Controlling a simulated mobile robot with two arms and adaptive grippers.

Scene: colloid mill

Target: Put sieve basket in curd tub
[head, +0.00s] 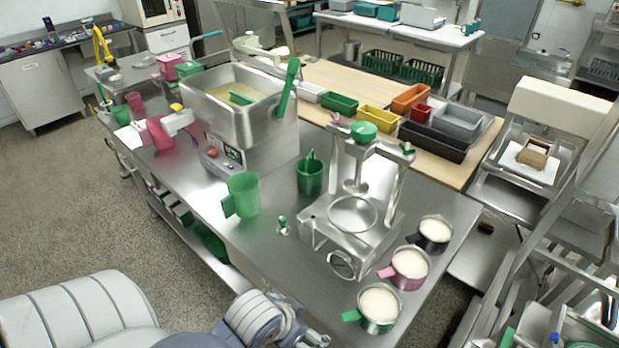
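A steel tub (190,100) holding pale yellow liquid stands on the steel table; it appears to be the curd tub. I cannot single out a sieve basket with certainty. A green handled jug (242,193) and a darker green cup (310,179) stand in front of the tub. My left arm comes in along the bottom edge, and a metal end part (312,338), likely the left gripper, shows below the table's front edge, its fingers unclear. My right gripper is not in view.
A steel press (353,213) stands right of the cups. Three cups with white contents (379,306) line the right table end. Pink and white items (160,130) sit left of the tub. Coloured bins (378,118) stand on the wooden table behind.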

